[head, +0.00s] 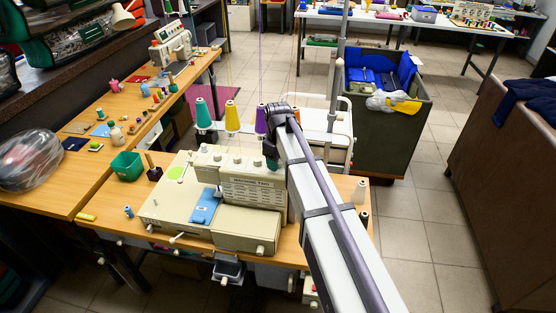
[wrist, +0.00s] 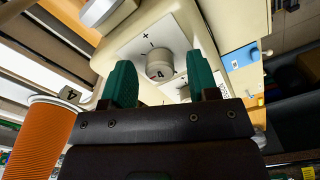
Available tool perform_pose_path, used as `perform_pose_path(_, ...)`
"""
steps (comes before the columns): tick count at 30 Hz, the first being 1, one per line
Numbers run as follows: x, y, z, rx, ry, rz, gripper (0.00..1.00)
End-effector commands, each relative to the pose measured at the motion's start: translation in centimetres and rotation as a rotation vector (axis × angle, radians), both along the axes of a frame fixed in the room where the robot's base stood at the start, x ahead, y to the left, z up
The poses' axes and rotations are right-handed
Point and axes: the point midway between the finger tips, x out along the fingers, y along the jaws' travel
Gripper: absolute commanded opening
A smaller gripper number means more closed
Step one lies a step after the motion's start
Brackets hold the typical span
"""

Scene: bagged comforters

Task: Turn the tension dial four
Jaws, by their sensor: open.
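The tension dial (wrist: 159,65) is a round, light knob with a dark number on a white plate with plus and minus marks; I cannot read the number surely. It stands just beyond and between the fingertips of my gripper (wrist: 159,80) in the wrist view. My gripper has green fingers, spread open and empty; I cannot tell if either touches the dial.
An orange cone (wrist: 39,140) stands close at the left in the wrist view, and another knob (wrist: 107,10) is at the top. Teal (head: 203,114), yellow (head: 232,117) and purple (head: 261,121) cones stand behind the machine. A green bin (head: 127,166) is left of it.

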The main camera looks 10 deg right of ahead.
Motion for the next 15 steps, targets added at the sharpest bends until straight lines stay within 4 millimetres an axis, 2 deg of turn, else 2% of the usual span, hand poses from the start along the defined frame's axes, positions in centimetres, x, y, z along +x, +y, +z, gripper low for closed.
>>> perform_pose_path(5, 0.0, 0.0, 2.9, 0.0, 0.0, 0.0, 0.54)
perform_pose_path(12, 0.0, 0.0, 9.0, 0.0, 0.0, 0.0, 0.54)
perform_pose_path(15, 0.0, 0.0, 10.6, 0.0, 0.0, 0.0, 0.54)
